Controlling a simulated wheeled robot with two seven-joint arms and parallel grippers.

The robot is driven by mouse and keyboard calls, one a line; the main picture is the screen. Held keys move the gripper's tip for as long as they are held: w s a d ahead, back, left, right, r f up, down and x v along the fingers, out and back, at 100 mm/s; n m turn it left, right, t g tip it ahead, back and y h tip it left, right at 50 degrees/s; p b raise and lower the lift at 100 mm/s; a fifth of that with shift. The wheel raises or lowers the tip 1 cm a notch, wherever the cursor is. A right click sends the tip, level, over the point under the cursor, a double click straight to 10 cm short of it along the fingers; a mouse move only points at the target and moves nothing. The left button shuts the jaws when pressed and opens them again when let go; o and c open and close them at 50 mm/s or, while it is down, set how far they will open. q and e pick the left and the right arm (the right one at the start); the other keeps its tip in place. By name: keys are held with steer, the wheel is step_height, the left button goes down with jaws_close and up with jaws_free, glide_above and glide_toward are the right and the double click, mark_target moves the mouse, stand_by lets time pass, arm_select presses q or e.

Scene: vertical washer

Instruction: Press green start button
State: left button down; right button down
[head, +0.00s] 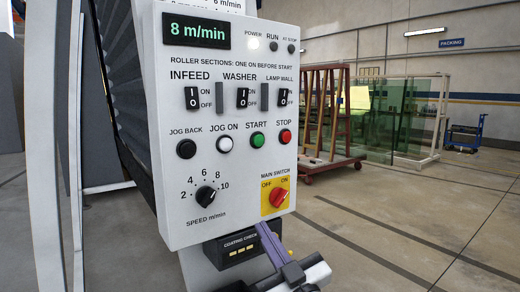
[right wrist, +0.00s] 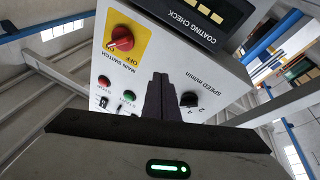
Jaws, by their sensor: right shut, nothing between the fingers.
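The green START button (head: 257,140) is on the pale control panel (head: 232,185), between the white JOG ON button and the red STOP button. It shows upside down in the right wrist view (right wrist: 130,95), left of my fingers. My right gripper (head: 261,227) is shut and empty. Its dark purple fingers are at the panel's lower edge in the head view, below the START button and just under the yellow main switch plate. In the right wrist view the shut fingertips (right wrist: 160,76) point toward the panel, between main switch and speed knob. The left gripper is out of view.
The red main switch (head: 278,196) and black speed knob (head: 206,196) stand out from the panel near my fingers. The display (head: 196,30) reads 8 m/min and the POWER lamp (head: 253,43) is lit. A coating check box (head: 240,245) sits below. Open floor lies right.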

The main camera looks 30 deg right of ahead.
mark_target(258, 141)
steer(key=s+d+r+t+h, duration=0.2)
steer(key=r, duration=0.6)
steer(key=s+d+r+m+t+h, duration=0.1)
steer(key=s+d+r+t+h, duration=0.1)
steer(key=r, duration=0.7)
steer(key=shift+d+m+h, duration=0.3)
steer(key=shift+d, duration=0.15)
steer(key=w, duration=0.3)
steer(key=w+b, duration=0.1)
steer(key=w, duration=0.4)
steer(key=shift+w+a+b, duration=0.3)
steer(key=shift+w+a, duration=0.05)
steer(key=shift+a, duration=0.05)
steer(key=shift+w, duration=0.15)
stand_by(0.3)
